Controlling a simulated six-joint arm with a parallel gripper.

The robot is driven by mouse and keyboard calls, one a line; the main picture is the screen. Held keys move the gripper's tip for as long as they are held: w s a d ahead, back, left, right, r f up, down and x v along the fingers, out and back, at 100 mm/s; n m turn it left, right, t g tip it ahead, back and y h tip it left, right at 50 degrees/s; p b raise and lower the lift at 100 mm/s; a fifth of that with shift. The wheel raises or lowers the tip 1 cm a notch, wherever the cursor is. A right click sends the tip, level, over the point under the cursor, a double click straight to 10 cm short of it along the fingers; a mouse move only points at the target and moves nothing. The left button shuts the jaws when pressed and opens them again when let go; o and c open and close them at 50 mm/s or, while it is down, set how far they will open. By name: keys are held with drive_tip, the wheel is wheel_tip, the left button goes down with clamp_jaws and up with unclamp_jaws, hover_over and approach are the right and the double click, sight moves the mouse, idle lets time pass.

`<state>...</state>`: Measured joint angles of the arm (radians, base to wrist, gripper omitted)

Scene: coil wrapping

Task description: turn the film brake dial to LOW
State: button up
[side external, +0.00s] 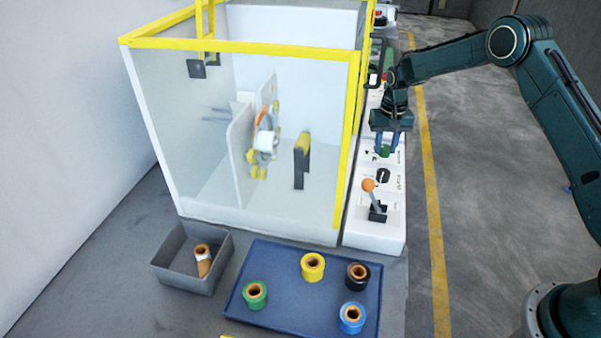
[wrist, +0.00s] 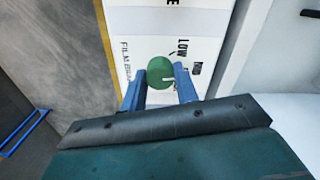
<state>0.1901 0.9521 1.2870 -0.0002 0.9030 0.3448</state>
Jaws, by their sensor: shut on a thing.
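The film brake dial is a green round knob (wrist: 160,72) on the white control panel. In the side external view the green dial (side external: 385,151) is partly hidden between the fingers. My gripper (wrist: 160,70) points down at the panel, its two blue fingers shut on opposite sides of the dial; it also shows in the side external view (side external: 386,143). A white pointer line on the dial points right, toward the right finger. The LOW label (wrist: 182,48) is printed above and right of the dial. Another label (wrist: 196,69), hard to read, lies to the right.
A black knob (side external: 383,176) and an orange-tipped lever (side external: 368,185) are on the same panel, nearer the camera. The yellow-framed clear enclosure (side external: 290,130) stands close beside the panel. A blue tray (side external: 290,295) of coloured rolls and a grey bin (side external: 180,280) are in front.

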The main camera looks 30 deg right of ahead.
sight(385, 147)
drive_tip(key=n, duration=1)
drive_tip(key=shift+n, duration=0.4)
drive_tip(key=o, duration=1)
drive_tip(key=shift+r, duration=0.2)
wheel_tip(385, 147, up, 14)
drive_tip(key=shift+f, duration=0.25)
